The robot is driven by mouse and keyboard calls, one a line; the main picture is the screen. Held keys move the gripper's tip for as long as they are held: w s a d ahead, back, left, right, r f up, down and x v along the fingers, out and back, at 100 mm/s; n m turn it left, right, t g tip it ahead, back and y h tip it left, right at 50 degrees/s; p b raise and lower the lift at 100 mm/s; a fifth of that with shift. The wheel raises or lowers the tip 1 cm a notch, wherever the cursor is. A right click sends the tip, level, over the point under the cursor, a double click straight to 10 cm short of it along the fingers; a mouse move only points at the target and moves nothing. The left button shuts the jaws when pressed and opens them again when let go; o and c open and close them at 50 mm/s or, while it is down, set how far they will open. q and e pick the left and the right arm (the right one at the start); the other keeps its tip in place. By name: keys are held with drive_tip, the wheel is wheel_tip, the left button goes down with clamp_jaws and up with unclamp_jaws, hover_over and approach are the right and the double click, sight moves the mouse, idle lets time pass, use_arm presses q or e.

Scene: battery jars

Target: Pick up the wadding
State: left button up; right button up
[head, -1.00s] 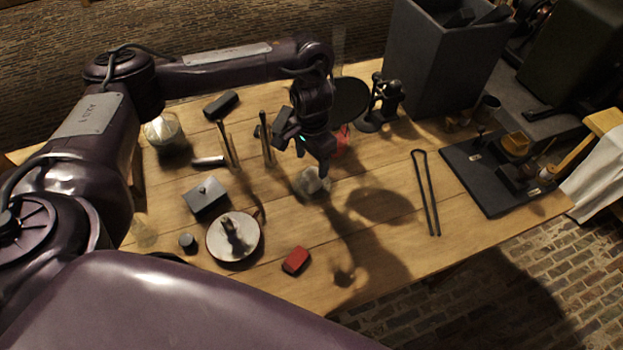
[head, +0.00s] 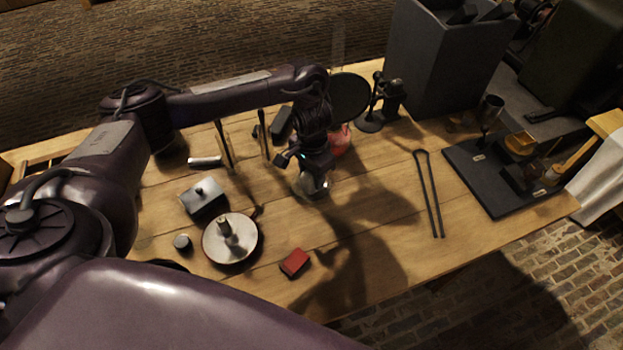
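A pale whitish clump, which looks like the wadding (head: 309,188), lies on the wooden table (head: 370,235) near the middle of the head view. My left gripper (head: 314,178) reaches down from above, with its fingertips right at the clump and partly covering it. The fingers are dark and overlap the clump, so I cannot tell whether they are closed on it. My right gripper does not show.
A red block (head: 295,263) and a round dish (head: 248,252) with a metal piece lie in front. A lidded grey box (head: 203,196) is at left. A black U-shaped tool (head: 429,195) and a dark board (head: 485,190) are at right. Upright rods stand behind.

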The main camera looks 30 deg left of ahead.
use_arm(q)
drive_tip(key=c, duration=0.5)
drive_tip(key=shift+c, duration=0.2)
drive_tip(key=shift+r, duration=0.45)
wheel_tip(320, 180, up, 19)
drive_tip(key=p, duration=0.6)
drive_tip(key=shift+p, duration=0.4)
